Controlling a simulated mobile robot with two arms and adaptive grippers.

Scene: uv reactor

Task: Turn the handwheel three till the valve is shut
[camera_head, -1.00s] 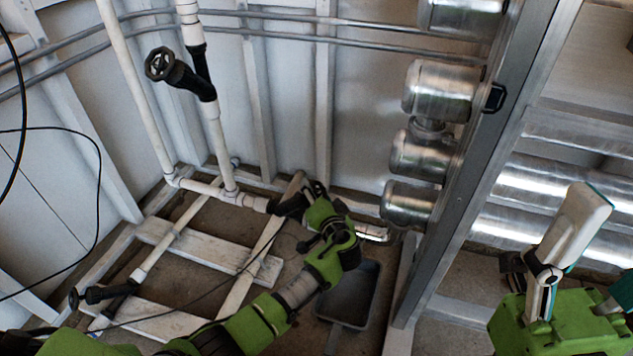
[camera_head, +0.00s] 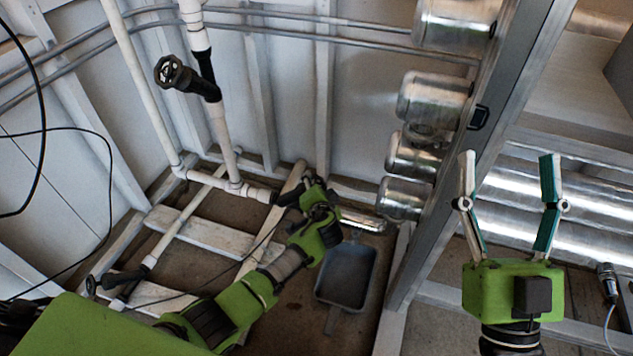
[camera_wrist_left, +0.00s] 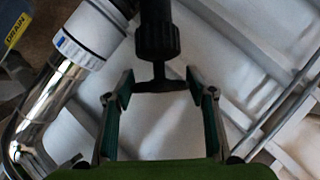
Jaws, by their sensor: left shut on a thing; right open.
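A black valve (camera_head: 286,199) sits on the white pipe low by the back wall, mostly hidden by my left gripper (camera_head: 308,190). In the left wrist view its black handwheel (camera_wrist_left: 163,85) shows edge-on below a ribbed black stem (camera_wrist_left: 158,40). My left gripper (camera_wrist_left: 158,88) is shut on this handwheel, one finger at each side of the rim. Another black handwheel (camera_head: 170,71) stands on the upright pipe at upper left, and one more (camera_head: 92,285) is at lower left. No number labels can be read. My right gripper (camera_head: 510,175) is open and empty at right.
A grey metal post (camera_head: 440,190) rises between my two grippers. Silver cylinders (camera_head: 432,97) hang beside it. A dark tray (camera_head: 347,275) lies on the floor right of my left arm. Black cables (camera_head: 110,190) hang at left. A chrome pipe (camera_wrist_left: 38,105) lies close by at left in the wrist view.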

